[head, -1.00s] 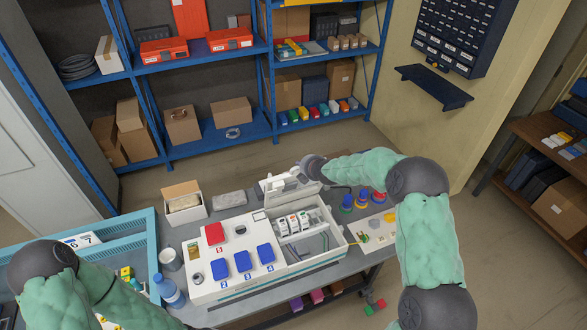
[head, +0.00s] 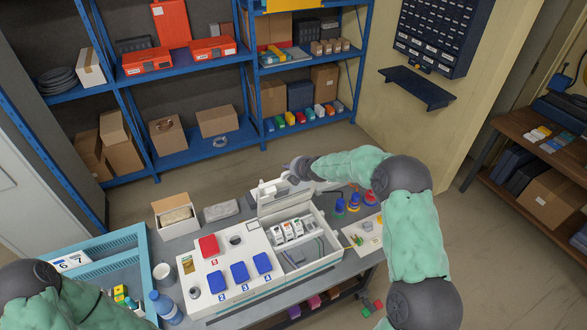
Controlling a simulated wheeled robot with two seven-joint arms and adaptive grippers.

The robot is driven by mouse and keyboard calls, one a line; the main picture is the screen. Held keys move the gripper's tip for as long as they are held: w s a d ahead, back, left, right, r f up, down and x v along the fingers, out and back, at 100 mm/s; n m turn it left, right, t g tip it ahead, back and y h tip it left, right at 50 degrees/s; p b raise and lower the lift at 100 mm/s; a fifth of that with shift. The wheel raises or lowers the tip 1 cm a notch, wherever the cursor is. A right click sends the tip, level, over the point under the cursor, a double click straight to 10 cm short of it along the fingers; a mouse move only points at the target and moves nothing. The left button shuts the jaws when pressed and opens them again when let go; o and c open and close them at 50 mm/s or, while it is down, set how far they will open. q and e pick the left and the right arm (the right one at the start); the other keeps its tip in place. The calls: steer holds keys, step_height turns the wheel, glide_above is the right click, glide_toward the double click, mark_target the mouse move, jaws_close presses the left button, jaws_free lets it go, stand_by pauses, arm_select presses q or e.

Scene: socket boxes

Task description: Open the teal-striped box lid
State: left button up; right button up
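The white box (head: 322,266) has a thin teal stripe low on its front side. Its lid (head: 284,204) stands raised at the back edge, so the compartment is open. Several white switch-like modules (head: 294,230) and grey channels show inside. My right arm reaches in from the right behind the box. My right gripper (head: 272,185) is at the lid's upper edge, small and partly hidden; whether its fingers are closed or touch the lid is unclear. My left arm shows at the lower left, with its gripper out of view.
Left of the compartment is a white panel with a red socket cover (head: 209,246) and blue covers (head: 239,272). A blue bottle (head: 165,307), a cup (head: 165,274) and a teal tray (head: 118,242) stand left. Colored rings (head: 353,202) stand right. An open carton (head: 174,213) is behind.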

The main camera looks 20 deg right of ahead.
steer(key=shift+s+r, duration=0.25)
steer(key=v, duration=1.1)
steer(key=shift+s+f, duration=0.1)
steer(key=shift+s, duration=0.05)
stand_by(1.2)
